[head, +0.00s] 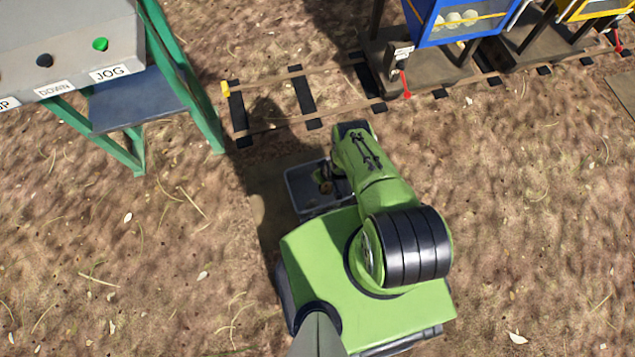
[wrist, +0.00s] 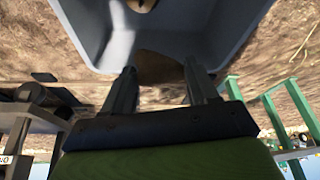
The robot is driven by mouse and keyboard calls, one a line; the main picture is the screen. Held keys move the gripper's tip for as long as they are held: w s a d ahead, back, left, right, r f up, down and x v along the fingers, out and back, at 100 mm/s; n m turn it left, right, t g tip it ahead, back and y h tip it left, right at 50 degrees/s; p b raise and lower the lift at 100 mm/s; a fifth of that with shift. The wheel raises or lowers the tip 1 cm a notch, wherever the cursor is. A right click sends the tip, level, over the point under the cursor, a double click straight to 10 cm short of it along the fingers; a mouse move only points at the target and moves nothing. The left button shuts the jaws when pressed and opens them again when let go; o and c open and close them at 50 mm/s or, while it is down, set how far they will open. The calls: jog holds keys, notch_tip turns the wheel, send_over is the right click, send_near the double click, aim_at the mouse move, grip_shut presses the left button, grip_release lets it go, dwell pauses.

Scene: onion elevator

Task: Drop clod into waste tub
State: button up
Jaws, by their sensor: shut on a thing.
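The waste tub (head: 299,188) is a small grey open box on the ground in the head view, partly hidden behind my green arm. In the wrist view the grey tub (wrist: 90,25) fills the top middle. My gripper (wrist: 160,72) is shut on the brown clod (wrist: 160,67), which sits between the two dark fingers in front of the tub's opening. In the head view my gripper (head: 332,181) is over the tub, and its fingers are mostly hidden. Another brown lump (wrist: 141,4) shows inside the tub. I cannot tell how high the clod is above the tub floor.
A green-legged control stand (head: 125,95) with buttons marked DOWN and JOG is at the upper left. A rail track (head: 305,97) runs behind the tub. A blue cart (head: 448,25) and a yellow cart (head: 590,10) stand on it. The ground on the right is open.

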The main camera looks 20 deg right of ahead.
jog(key=o, duration=1.5)
jog(key=shift+c, duration=0.2)
jog(key=p+v, duration=0.9)
jog(key=v, duration=0.6)
jog(key=shift+s+r, duration=0.15)
jog(key=shift+r, duration=0.2)
jog(key=shift+d, duration=0.15)
